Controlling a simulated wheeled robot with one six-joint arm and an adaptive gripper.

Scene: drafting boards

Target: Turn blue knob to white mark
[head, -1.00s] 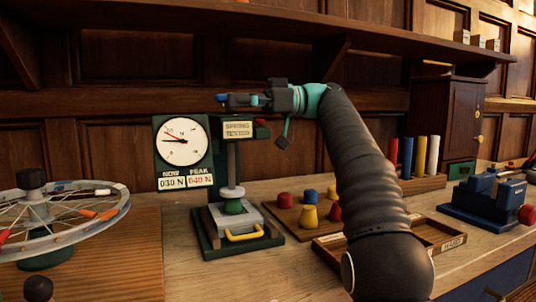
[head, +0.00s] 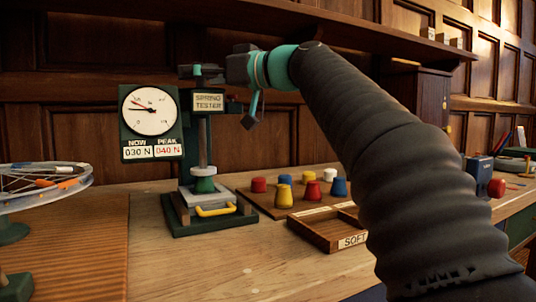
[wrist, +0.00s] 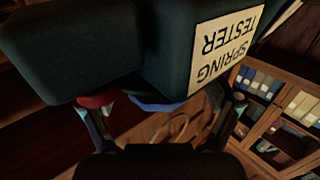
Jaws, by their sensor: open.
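The spring tester (head: 208,101) stands on the bench at left centre, its round dial (head: 150,110) reading NOW 030 N and PEAK 040 N. My gripper (head: 190,71) is at the top of the tester, just above its name plate. In the wrist view my gripper (wrist: 165,117) is open, one finger on each side. A blue rounded part (wrist: 157,104), apparently the blue knob, shows between the fingers, mostly hidden behind the tester's dark housing. I cannot tell whether the fingers touch it. A red part (wrist: 97,100) lies near the left finger. I make out no white mark.
Under the tester is a base with a yellow handle (head: 215,210). Several coloured pegs stand on a wooden board (head: 262,200) to its right, beside a tray labelled SOFT (head: 325,233). A spoked wheel (head: 45,183) is at far left. The front bench is clear.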

